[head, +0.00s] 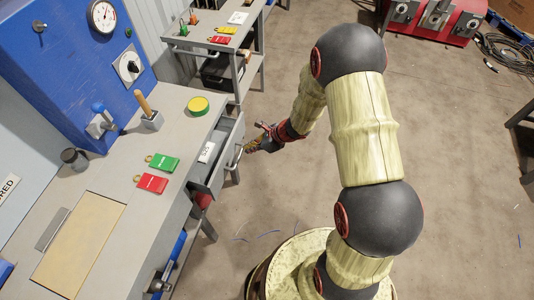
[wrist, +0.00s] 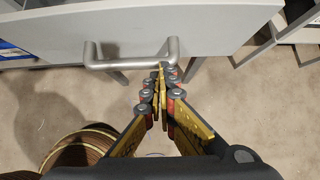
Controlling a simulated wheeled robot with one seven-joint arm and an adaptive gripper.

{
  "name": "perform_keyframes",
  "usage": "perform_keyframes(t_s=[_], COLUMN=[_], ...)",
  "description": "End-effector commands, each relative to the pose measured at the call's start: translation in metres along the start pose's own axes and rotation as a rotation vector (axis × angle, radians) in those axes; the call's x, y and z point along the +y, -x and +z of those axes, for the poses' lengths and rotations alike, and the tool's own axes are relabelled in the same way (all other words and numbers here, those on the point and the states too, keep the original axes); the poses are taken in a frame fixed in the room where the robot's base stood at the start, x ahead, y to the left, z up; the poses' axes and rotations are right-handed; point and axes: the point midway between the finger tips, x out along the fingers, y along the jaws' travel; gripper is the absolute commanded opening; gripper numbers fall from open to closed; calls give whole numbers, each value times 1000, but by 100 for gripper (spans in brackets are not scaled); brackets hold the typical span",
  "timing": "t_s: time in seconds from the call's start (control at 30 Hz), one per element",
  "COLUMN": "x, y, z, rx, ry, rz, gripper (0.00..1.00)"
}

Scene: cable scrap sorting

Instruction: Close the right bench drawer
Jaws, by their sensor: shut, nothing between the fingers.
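The right bench drawer (head: 218,155) is a grey drawer under the bench top, and it stands partly pulled out. A white label lies inside it. Its bar handle (wrist: 130,56) is on the front panel (wrist: 220,22), which fills the top of the wrist view. My gripper (head: 254,146) is in front of the drawer front, beside the handle. In the wrist view my gripper (wrist: 160,72) is shut and empty, its fingertips at the right end of the handle. I cannot tell whether they touch it.
A second table (head: 245,40) stands behind. The floor right of the bench is mostly clear.

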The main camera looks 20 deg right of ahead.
Motion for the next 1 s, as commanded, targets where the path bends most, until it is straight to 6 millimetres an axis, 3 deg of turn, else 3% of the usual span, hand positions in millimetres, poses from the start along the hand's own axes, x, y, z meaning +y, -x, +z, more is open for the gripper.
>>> perform_keyframes(t_s=[0.13, 0.4, 1.0], x=[2, 1, 1], y=[-20, -38, -41], z=[22, 44, 47], rx=[0, 1, 3], ry=[3, -1, -2], rz=[3, 3, 2], gripper=[0, 0, 0])
